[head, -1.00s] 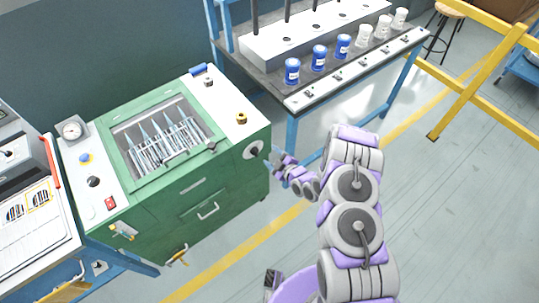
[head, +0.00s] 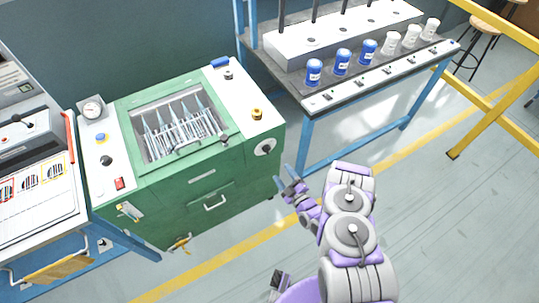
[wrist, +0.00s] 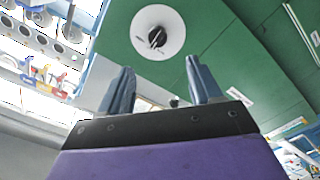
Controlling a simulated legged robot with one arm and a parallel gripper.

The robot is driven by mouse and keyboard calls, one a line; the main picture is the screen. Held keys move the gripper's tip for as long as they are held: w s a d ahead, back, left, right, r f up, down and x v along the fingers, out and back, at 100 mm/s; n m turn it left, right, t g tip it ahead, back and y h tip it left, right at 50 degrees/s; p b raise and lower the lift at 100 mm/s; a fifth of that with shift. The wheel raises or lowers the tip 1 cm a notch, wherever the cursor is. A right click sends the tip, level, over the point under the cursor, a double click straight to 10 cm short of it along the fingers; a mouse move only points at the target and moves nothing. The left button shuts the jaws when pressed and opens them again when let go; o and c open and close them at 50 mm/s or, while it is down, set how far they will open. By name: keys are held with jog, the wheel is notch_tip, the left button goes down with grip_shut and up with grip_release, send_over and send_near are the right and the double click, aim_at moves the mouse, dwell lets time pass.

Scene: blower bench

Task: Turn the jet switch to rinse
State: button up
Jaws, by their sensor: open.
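The dial lies beyond the fingertips.
The green machine (head: 205,190) has a tray of blue-tipped parts on top and a drawer handle in front. A bench with blue and white canisters (head: 342,62) stands behind right. A yellow rail (head: 490,110) is at the far right. Floor around my arm is clear.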

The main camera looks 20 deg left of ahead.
aim_at(269, 153)
jog(key=b+x, duration=0.3)
jog(key=x, duration=0.8)
jog(key=shift+w+b, duration=0.25)
jog(key=shift+b, duration=0.05)
jog(key=shift+w+a+f, duration=0.1)
jog(key=shift+w+a, duration=0.15)
jog(key=shift+a, duration=0.3)
jog(key=shift+d, duration=0.15)
jog(key=shift+d, duration=0.1)
jog(key=shift+d, duration=0.1)
jog(key=shift+c, duration=0.6)
jog(key=c, duration=0.9)
